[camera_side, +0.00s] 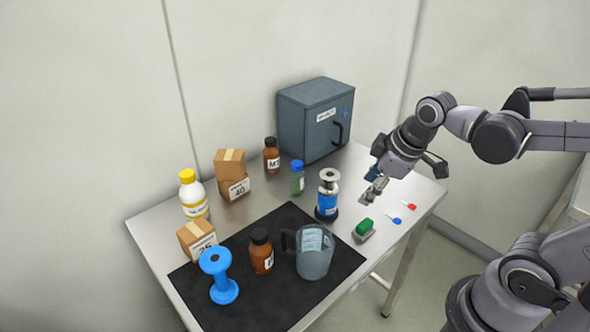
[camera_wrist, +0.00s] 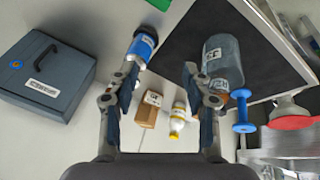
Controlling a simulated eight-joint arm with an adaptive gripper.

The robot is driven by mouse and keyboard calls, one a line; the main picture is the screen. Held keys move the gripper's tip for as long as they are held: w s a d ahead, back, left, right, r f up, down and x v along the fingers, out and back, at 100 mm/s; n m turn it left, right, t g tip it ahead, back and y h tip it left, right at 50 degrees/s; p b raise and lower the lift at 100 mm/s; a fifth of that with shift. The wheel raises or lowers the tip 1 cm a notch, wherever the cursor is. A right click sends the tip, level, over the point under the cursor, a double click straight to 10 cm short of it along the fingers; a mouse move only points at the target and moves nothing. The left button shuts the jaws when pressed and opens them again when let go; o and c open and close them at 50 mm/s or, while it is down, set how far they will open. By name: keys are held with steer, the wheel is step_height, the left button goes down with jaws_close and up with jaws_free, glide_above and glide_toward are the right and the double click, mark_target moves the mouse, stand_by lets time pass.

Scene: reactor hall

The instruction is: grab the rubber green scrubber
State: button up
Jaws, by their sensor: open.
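The green scrubber (camera_side: 365,226) sits on a small grey block-shaped base near the table's front edge, beside the black mat's right corner. A green patch (camera_wrist: 160,3) at the top edge of the wrist view, mostly cut off, appears to be the scrubber. My gripper (camera_side: 374,189) is open and empty, above the table and farther back than the scrubber, clearly apart from it. In the wrist view its two fingers (camera_wrist: 160,75) are spread wide with nothing between the tips.
A blue-labelled metal canister (camera_side: 328,195) stands left of the scrubber; a clear jug (camera_side: 314,253) stands on the black mat (camera_side: 350,262). Blue (camera_side: 394,220) and red (camera_side: 408,206) small items lie right. A grey cabinet (camera_side: 315,118) stands behind. Bottles and cartons fill the left.

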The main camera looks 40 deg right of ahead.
mark_target(365, 223)
steer(key=shift+w+d+f+n+g, duration=0.3)
steer(key=shift+d+f+n+g, duration=0.45)
steer(key=shift+f+n, duration=1.55)
steer(key=shift+w+d+f+n+g, duration=0.3)
steer(key=shift+d+f+n+g, duration=0.4)
steer(key=shift+f+n, duration=1.55)
steer(key=shift+w+d+f+n+g, duration=0.4)
steer(key=shift+f+n+g, duration=0.8)
steer(key=shift+f, duration=1.85)
steer(key=shift+s+d+n+t, duration=0.1)
steer(key=shift+n+t, duration=0.15)
jaws_close()
